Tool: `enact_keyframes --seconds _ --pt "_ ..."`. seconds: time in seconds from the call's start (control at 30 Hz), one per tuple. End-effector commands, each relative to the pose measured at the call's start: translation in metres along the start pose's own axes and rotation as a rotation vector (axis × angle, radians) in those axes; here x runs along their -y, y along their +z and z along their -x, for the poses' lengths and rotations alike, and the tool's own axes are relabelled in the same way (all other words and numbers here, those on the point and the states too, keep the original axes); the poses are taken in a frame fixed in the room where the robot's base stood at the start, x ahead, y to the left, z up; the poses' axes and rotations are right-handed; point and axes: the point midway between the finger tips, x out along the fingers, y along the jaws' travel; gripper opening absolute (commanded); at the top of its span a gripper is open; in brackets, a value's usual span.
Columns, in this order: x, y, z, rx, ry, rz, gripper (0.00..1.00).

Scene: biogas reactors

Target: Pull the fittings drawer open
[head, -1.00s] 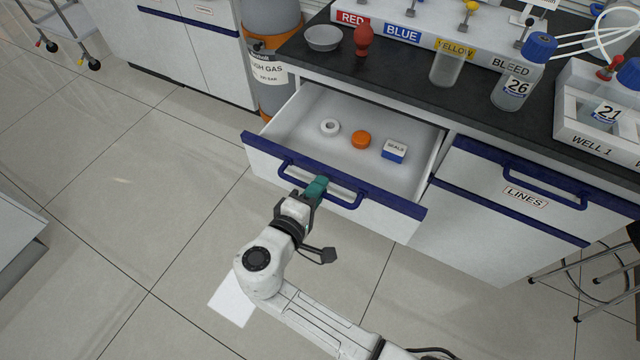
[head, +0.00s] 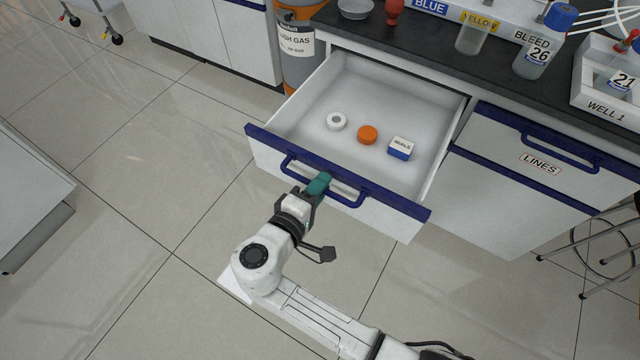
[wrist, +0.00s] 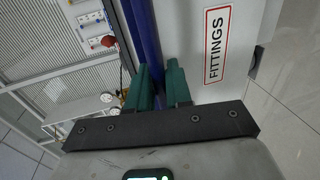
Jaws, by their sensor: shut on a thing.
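The fittings drawer (head: 335,180) stands well open, its white front edged in blue. Inside lie a white ring (head: 336,121), an orange round piece (head: 367,135) and a small blue-and-white box (head: 401,148) marked SEALS. My gripper (head: 319,184) is shut on the drawer's blue handle (head: 345,199), near the handle's middle.
The LINES drawer (head: 540,163) to the right is shut. Bottles, including bottle 26 (head: 537,55), stand on the dark bench top (head: 440,65). A stool (head: 610,240) is at the far right. The tiled floor in front is clear.

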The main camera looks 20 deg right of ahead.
Motion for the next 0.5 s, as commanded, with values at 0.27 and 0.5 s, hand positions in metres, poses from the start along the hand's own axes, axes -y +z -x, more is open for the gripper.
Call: enact_keyframes --seconds 0.27,0.5 --pt "0.0012 0.0004 -0.0004 0.001 -0.002 0.002 0.28" --pt "0.0005 0.0001 -0.0003 0.0 -0.001 0.001 0.34"
